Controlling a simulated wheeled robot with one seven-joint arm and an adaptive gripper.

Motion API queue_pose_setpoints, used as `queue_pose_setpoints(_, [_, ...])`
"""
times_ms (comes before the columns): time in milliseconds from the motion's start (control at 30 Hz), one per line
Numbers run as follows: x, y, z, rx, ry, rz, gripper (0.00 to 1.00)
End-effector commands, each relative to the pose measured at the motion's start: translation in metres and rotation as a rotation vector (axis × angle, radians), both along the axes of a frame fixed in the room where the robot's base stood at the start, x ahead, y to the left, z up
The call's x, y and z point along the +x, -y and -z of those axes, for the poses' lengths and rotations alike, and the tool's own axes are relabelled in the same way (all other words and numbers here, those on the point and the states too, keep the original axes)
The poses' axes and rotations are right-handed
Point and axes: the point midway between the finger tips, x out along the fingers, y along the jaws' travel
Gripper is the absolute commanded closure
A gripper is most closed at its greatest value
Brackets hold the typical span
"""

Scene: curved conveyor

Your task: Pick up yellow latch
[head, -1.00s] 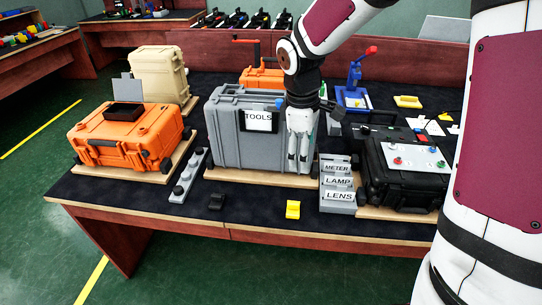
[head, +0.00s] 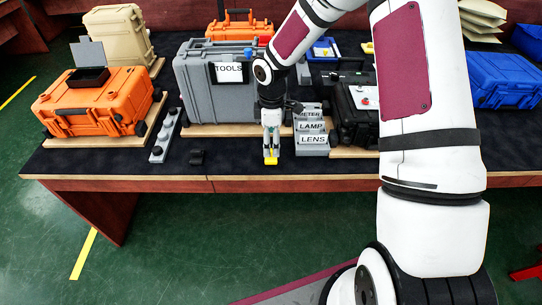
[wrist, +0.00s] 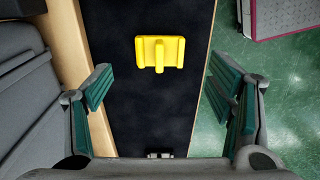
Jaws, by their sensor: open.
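The yellow latch (wrist: 160,53) lies on the dark table top near its front edge, seen from above in the wrist view. In the head view the yellow latch (head: 271,161) shows just below my fingertips. My gripper (head: 271,146) points down at the front of the table, beside the grey TOOLS case. In the wrist view my gripper (wrist: 167,98) is open, with its green-padded fingers wide apart and nothing between them. The latch sits ahead of the fingers there, toward the top of the picture. Whether the fingertips touch it I cannot tell.
The grey TOOLS case (head: 194,107) stands left of my gripper. The grey METER, LAMP and LENS label holder (head: 312,151) stands close on the right. A small black latch (head: 197,157) lies to the left. An orange case (head: 70,118) is farther left.

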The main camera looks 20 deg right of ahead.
Motion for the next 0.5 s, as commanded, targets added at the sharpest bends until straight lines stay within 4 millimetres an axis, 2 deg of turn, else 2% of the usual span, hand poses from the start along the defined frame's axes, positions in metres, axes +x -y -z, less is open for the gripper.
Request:
queue_pose_setpoints(167, [0.000, -0.001, 0.011, 0.000, -0.001, -0.001, 0.25])
queue_pose_setpoints(500, [0.001, -0.001, 0.054, 0.000, -0.001, -0.001, 0.25])
